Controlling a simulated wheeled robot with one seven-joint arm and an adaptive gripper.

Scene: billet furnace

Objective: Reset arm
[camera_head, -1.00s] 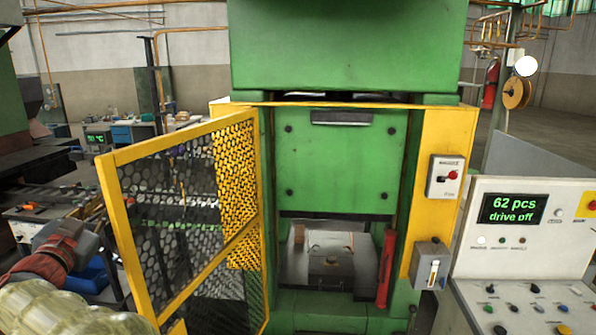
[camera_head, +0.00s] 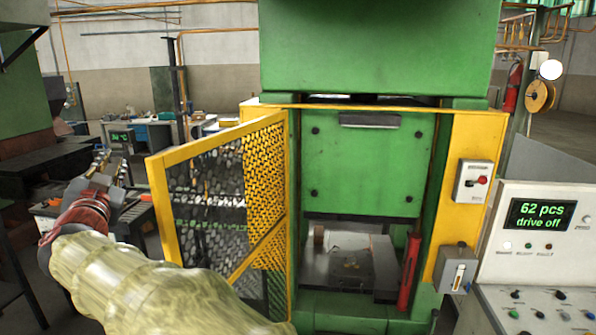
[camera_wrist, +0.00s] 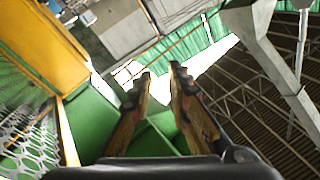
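My gripper (camera_wrist: 161,75) shows in the wrist view with its two fingers apart and nothing between them. Behind them are green panels, the roof and bright windows. In the head view my gripper (camera_head: 103,160) is at the left, raised in front of the benches, left of the yellow mesh door. My arm, in a pale ribbed cover, fills the lower left of the head view. The fingertips are small and hard to make out there.
The green press (camera_head: 367,170) stands in the middle with its yellow mesh door (camera_head: 160,210) swung open toward the left. A red bar (camera_head: 410,270) stands by its opening. A control panel (camera_head: 535,235) reading "62 pcs drive off" is at the right. Workbenches (camera_head: 145,130) stand behind on the left.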

